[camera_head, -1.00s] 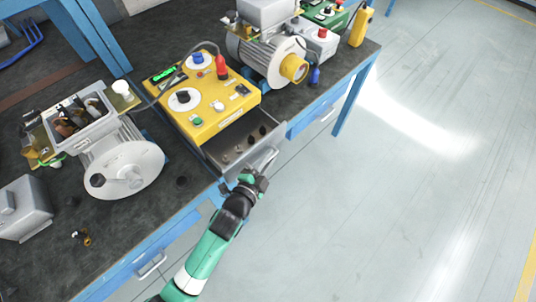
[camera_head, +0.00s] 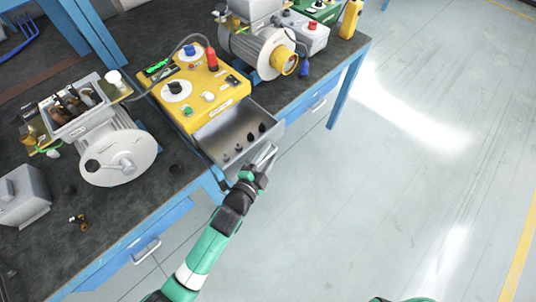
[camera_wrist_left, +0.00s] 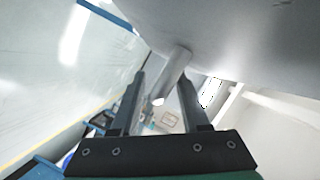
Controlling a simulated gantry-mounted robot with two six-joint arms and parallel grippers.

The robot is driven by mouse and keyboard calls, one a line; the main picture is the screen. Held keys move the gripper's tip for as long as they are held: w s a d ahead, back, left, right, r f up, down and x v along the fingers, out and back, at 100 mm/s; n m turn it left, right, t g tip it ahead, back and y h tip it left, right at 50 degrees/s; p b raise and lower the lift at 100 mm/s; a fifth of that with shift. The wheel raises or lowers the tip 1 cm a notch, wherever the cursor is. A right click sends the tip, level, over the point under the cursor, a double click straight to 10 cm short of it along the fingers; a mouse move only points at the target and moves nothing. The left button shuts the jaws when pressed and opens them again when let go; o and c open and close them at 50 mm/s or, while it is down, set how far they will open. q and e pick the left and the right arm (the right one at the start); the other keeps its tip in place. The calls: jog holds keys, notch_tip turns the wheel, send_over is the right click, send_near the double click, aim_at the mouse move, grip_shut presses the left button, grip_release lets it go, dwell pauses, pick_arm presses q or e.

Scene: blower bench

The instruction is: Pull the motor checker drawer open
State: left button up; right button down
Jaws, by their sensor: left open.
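The yellow motor checker (camera_head: 200,85) sits on the bench with knobs and switches on its top. Its grey metal drawer (camera_head: 232,130) stands pulled out past the bench edge, with several small dark knob-like parts inside. The drawer's bar handle (camera_head: 269,154) is at its front. My left gripper (camera_head: 261,167) is at the handle. In the left wrist view, the handle (camera_wrist_left: 174,76) reaches between the two spread fingers of the gripper (camera_wrist_left: 161,82), below the grey drawer surface (camera_wrist_left: 235,35). Contact is not clear. My right gripper is out of view.
A motor with a grey disc (camera_head: 118,158) stands left of the checker, and another motor (camera_head: 265,50) stands right of it. The blue bench has its own drawer handles (camera_head: 146,251) below the top. Floor to the right is clear.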

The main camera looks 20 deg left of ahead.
pick_arm(q)
jog(key=shift+s, duration=0.15)
jog(key=shift+s+r+p, duration=0.2)
jog(key=shift+s+p, duration=0.1)
jog(key=p+v, duration=0.3)
jog(key=v, duration=0.7)
jog(key=shift+s, duration=0.35)
